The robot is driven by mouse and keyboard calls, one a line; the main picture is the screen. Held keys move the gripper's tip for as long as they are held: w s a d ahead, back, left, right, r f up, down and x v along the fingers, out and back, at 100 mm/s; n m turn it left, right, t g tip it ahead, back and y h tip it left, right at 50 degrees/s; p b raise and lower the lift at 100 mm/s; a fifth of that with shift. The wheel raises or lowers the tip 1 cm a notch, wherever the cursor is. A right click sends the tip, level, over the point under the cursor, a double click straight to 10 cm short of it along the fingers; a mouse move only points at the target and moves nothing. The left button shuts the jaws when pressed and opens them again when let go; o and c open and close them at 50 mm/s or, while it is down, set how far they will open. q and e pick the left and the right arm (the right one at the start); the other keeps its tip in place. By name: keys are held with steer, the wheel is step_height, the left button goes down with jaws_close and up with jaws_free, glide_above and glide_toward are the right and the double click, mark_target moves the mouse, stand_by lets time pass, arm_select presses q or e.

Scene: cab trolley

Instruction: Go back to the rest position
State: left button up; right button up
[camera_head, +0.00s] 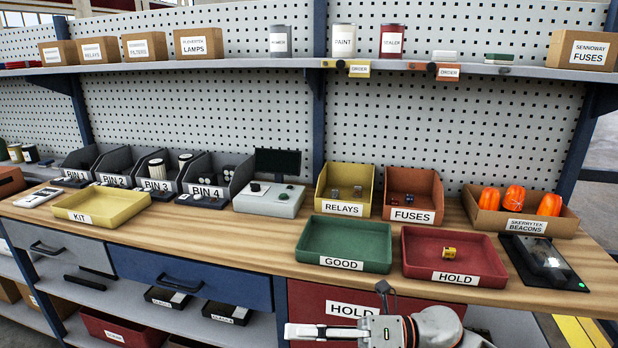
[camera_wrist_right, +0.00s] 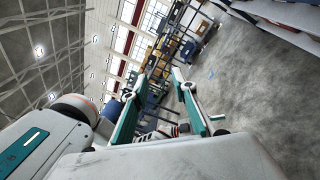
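My right gripper (camera_head: 300,332) shows at the bottom of the head view, in front of the bench and below its top edge, beside the red drawer labelled HOLD. In the right wrist view its two teal fingers (camera_wrist_right: 160,80) stand apart with nothing between them, so it is open and empty. My left gripper is not in view. The red HOLD tray (camera_head: 420,258) on the bench holds a small yellow part (camera_head: 449,252). The green GOOD tray (camera_head: 345,235) beside it looks empty.
The wooden bench (camera_head: 250,245) spans the view. A yellow KIT tray (camera_head: 80,214), the RELAYS bin (camera_head: 328,185), the FUSES bin (camera_head: 425,182) and a box of orange beacons (camera_head: 490,222) stand on it. A dark tablet (camera_head: 527,268) lies at right. Drawers and a lower shelf are below.

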steer(key=w+d+f+m+t+h, duration=0.1)
steer(key=d+f+m+t+h, duration=0.35)
steer(key=m+t, duration=0.6)
steer(key=w+d+f+m+t+h, duration=0.1)
steer(key=d+f+m+t+h, duration=0.35)
steer(key=m, duration=1.05)
steer(key=s+d+f+m+g+h, duration=0.1)
steer(key=s+d+f+m, duration=0.3)
steer(key=f, duration=0.4)
steer(key=s+d+f+m+g+h, duration=0.2)
steer(key=s+d+f+m+h, duration=0.1)
steer(key=s+d+f+m, duration=0.1)
steer(key=s+d+f+m+g+h, duration=0.1)
steer(key=s+d+f+m, duration=0.3)
steer(key=s+f, duration=0.4)
step_height(320, 180, down, 4)
steer(key=shift+d+r+m+g+h, duration=0.2)
steer(key=shift+m+g+h, duration=0.2)
steer(key=shift+m+h, duration=0.5)
